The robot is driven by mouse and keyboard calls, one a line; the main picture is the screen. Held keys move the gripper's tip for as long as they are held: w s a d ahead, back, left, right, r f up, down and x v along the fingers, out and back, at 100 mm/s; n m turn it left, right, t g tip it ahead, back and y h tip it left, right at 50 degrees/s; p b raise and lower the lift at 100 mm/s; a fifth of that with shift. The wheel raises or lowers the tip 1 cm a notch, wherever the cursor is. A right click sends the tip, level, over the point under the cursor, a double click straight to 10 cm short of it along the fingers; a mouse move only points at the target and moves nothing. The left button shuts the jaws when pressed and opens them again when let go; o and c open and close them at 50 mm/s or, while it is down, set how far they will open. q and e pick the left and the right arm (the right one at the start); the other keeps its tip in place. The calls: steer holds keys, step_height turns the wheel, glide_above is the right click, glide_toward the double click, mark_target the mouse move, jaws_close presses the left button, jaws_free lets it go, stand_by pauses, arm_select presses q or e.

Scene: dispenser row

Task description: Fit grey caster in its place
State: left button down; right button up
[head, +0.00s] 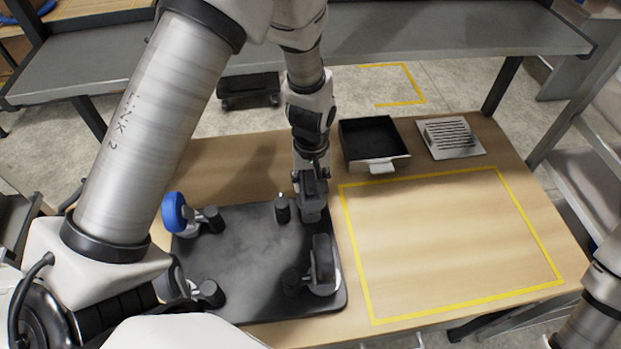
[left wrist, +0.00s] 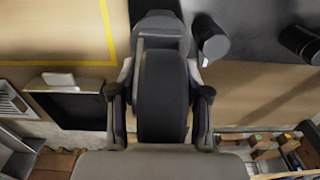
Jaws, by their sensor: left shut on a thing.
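A black plate (head: 245,255) lies on the wooden table with short dark posts near its corners. My left gripper (head: 312,190) is shut on the grey caster (head: 312,209) at the plate's far right corner. In the left wrist view the caster's dark wheel (left wrist: 162,95) is between my fingers, its grey housing pointing up the picture, beside a dark post (left wrist: 211,40). I cannot tell whether the caster touches the plate. A blue-wheeled caster (head: 175,212) stands at the far left corner, a dark-wheeled caster (head: 322,260) at the near right. My right gripper is out of view.
A black open bin (head: 372,140) and a slotted grey block (head: 450,138) stand at the table's back right. The yellow-outlined area (head: 450,250) right of the plate is empty. A grey shelf (head: 430,32) runs behind the table.

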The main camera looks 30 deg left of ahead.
arm_select(q)
steer(key=shift+s+f, duration=0.1)
steer(key=shift+f, duration=0.25)
steer(key=shift+f+b, duration=0.2)
steer(key=shift+b, duration=0.1)
steer(key=shift+f, duration=0.35)
steer(key=shift+f+b, duration=0.6)
steer(key=shift+f, duration=0.1)
steer(key=shift+c, duration=2.2)
jaws_free()
steer(key=shift+r, duration=0.1)
step_height(320, 180, up, 12)
steer(key=shift+s+d+f, duration=0.1)
steer(key=shift+d, duration=0.05)
